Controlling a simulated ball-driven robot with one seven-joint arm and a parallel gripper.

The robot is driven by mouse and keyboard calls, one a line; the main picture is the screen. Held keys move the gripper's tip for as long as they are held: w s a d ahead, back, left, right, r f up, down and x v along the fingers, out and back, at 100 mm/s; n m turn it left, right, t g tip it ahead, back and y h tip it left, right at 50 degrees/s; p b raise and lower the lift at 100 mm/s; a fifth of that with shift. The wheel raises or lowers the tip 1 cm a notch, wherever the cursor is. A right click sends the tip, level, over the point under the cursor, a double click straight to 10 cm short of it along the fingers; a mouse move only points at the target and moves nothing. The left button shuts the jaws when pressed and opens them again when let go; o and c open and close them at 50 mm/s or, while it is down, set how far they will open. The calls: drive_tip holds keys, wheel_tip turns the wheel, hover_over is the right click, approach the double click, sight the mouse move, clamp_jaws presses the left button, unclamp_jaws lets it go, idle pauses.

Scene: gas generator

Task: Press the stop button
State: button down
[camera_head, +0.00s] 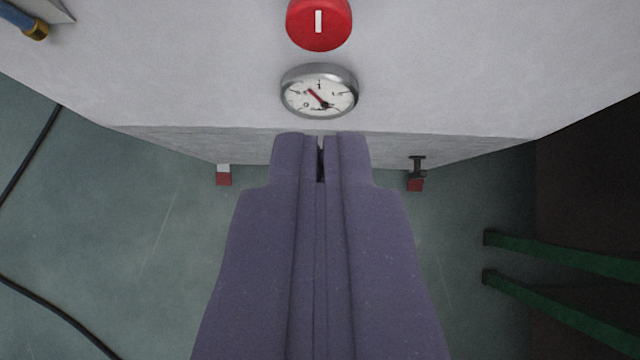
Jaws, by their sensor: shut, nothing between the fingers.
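A round red button (319,24) with a white vertical bar on its face is at the top centre of the view, partly cut by the top edge. It sits on a light grey panel (180,70). Whether it is the stop button cannot be read from any label. My gripper (320,140) is purple and shut, with nothing between the fingers. It points up the picture, with its tips below the gauge and the red button in the picture. The tips appear apart from the button.
A blue and brass fitting (28,24) is at top left. Black cables (32,155) lie on the floor at left. Green bars (560,255) stand at right.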

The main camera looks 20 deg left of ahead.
sight(319, 26)
drive_tip(key=b+x, duration=0.1)
drive_tip(key=x, duration=0.2)
drive_tip(key=b+x, duration=0.1)
drive_tip(key=x, duration=0.3)
drive_tip(key=b+x, duration=0.1)
drive_tip(key=x, duration=0.2)
drive_tip(key=shift+w+a+r, duration=0.1)
drive_tip(key=shift+w+a, duration=0.05)
drive_tip(key=shift+w, duration=0.35)
drive_tip(key=shift+w+a+b, duration=0.15)
drive_tip(key=shift+w+b, duration=0.25)
drive_tip(key=shift+w, duration=0.15)
